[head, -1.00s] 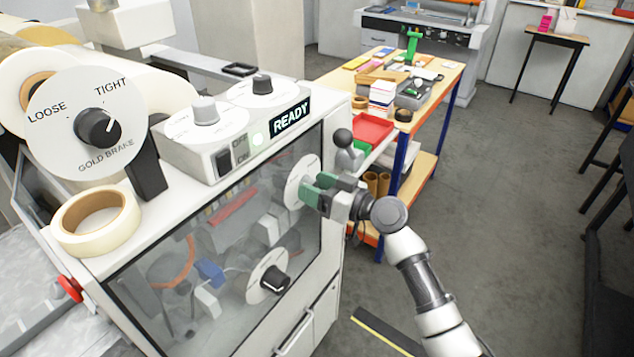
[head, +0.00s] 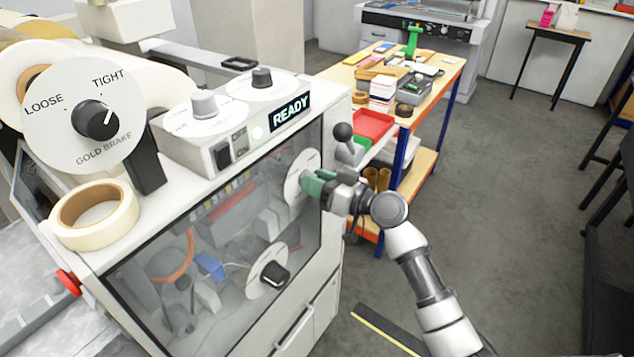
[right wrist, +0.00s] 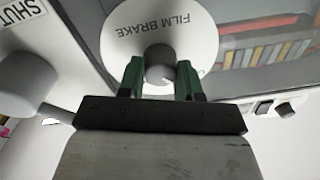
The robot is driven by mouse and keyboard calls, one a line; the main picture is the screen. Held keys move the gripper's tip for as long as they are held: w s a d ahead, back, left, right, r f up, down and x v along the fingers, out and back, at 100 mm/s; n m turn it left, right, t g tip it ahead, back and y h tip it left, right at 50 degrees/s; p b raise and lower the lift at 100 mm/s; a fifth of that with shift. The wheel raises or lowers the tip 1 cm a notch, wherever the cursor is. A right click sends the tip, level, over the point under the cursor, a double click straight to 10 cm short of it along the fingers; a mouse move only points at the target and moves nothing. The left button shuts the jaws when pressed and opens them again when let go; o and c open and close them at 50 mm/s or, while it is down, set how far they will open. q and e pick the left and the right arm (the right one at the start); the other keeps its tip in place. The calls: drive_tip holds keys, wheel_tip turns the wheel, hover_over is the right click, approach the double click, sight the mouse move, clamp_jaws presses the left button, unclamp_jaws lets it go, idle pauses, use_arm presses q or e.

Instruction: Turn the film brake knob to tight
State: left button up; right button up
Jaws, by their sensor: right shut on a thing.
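The film brake dial (head: 298,179) is a white disc on the upper right of the machine's glass front. In the right wrist view the disc (right wrist: 128,22) reads FILM BRAKE, upside down. The grey film brake knob (right wrist: 159,62) stands at its centre. My right gripper (right wrist: 160,78) has its green fingers on either side of the knob and is shut on it. In the head view the right gripper (head: 312,186) hides the knob. The knob's pointer and any tight or loose marks cannot be read. My left gripper does not show.
A gold brake knob (head: 96,120) sits at the upper left. A second dial with a black knob (head: 275,273) is lower on the glass. A grey ball-ended lever (head: 344,140) stands close above my gripper.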

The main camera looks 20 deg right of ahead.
drive_tip(key=shift+f+m+t+p, duration=0.15)
drive_tip(key=shift+m+p, duration=0.45)
drive_tip(key=shift+m, duration=3.7)
drive_tip(key=shift+m+t+p, duration=0.15)
drive_tip(key=shift+m+p, duration=0.45)
drive_tip(key=shift+m, duration=3.7)
drive_tip(key=o, duration=0.9)
drive_tip(key=shift+d, duration=0.1)
drive_tip(key=b+v, duration=0.3)
drive_tip(key=v, duration=0.7)
drive_tip(key=shift+s+d+b, duration=0.15)
drive_tip(key=shift+s+b, duration=0.2)
drive_tip(key=shift+b, duration=0.05)
